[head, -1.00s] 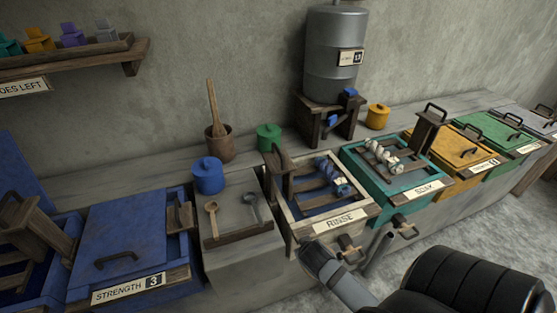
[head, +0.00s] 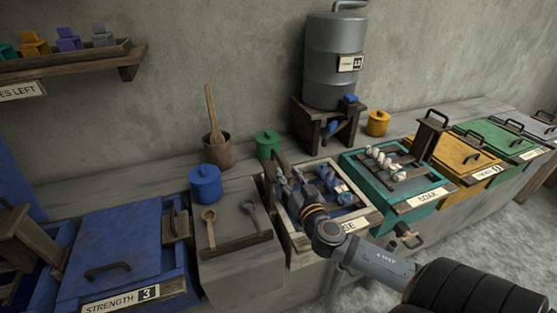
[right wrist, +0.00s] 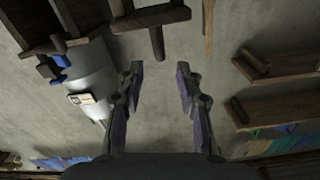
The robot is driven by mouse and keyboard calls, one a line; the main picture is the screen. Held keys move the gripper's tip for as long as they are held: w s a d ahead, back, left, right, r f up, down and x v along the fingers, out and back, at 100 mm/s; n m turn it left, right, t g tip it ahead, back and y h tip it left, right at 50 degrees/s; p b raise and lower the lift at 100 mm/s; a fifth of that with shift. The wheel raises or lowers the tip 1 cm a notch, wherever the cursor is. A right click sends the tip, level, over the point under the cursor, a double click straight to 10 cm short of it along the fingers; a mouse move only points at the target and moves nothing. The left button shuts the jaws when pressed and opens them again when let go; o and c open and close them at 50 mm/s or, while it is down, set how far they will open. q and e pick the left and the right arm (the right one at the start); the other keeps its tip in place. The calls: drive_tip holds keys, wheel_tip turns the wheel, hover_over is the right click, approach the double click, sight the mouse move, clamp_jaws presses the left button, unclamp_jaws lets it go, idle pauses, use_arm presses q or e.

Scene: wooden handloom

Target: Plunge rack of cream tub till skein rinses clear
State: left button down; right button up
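The cream tub (head: 368,222), its RINSE label partly covered by my arm, stands in the middle of the bench. Its wooden rack has a dark upright (head: 277,163) at the back left. A blue-and-white skein (head: 342,190) lies across the rack, partly hidden by my gripper. My right gripper (head: 292,184) is over the tub's left half, near the rack upright. The right wrist view shows the gripper's fingers (right wrist: 160,78) apart with nothing between them. A wooden T-shaped piece (right wrist: 152,18) is beyond the fingertips. My left gripper is out of view.
The teal SOAK tub (head: 429,194) with a white skein (head: 386,160) stands to the right. The grey metal drum (head: 335,65) is behind. Left are a blue lidded pot (head: 205,184), spoons on a holder (head: 238,246) and a blue lidded tub (head: 115,238). A mortar (head: 218,152) stands behind.

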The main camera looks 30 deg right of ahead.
sight(278, 157)
drive_tip(key=p+x, duration=0.1)
drive_tip(key=x, duration=0.7)
drive_tip(key=shift+w+d, duration=0.1)
drive_tip(key=shift+w, duration=0.25)
clamp_jaws()
